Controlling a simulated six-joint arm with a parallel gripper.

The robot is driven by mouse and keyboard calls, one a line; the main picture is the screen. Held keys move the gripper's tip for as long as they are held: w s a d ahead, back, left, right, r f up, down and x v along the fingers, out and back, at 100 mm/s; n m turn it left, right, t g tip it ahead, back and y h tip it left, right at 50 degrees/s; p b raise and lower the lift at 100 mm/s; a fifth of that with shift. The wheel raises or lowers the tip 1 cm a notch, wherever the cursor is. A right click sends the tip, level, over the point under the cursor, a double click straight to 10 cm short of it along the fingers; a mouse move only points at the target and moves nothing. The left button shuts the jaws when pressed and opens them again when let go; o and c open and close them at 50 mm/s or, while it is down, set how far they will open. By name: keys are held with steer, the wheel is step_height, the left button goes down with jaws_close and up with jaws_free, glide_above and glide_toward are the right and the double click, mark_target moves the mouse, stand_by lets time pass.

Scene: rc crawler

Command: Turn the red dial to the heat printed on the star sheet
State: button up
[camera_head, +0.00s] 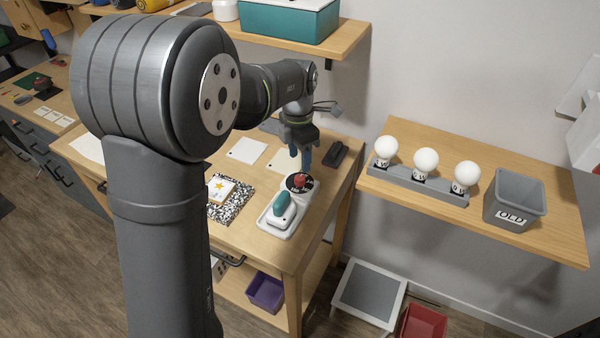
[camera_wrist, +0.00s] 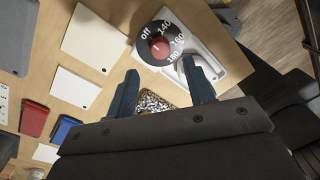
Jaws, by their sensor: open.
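The red dial (camera_head: 299,181) stands on a black disc at the far end of a white base (camera_head: 268,223). In the wrist view the red dial (camera_wrist: 160,47) is ringed by white marks including "Off", "140" and "160"; I cannot tell its exact setting. The star sheet (camera_head: 221,190), white with an orange star, lies on a black-and-white speckled notebook (camera_head: 238,203); its print is too small to read. My gripper (camera_head: 300,158) is open and empty, pointing down above the dial. In the wrist view its fingertips (camera_wrist: 159,72) are spread apart, short of the dial.
A teal-handled tool (camera_head: 283,206) rests on the white base close by the dial. A dark object (camera_head: 336,153) lies at the table's right edge. White cards (camera_head: 247,150) lie behind. A shelf at right holds three bulbs (camera_head: 425,163) and a grey "OLD" bin (camera_head: 514,198).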

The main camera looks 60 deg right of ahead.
mark_target(300, 177)
step_height(300, 177, down, 6)
steer(key=shift+s+f, duration=0.15)
steer(key=shift+f, duration=0.1)
steer(key=c, duration=1)
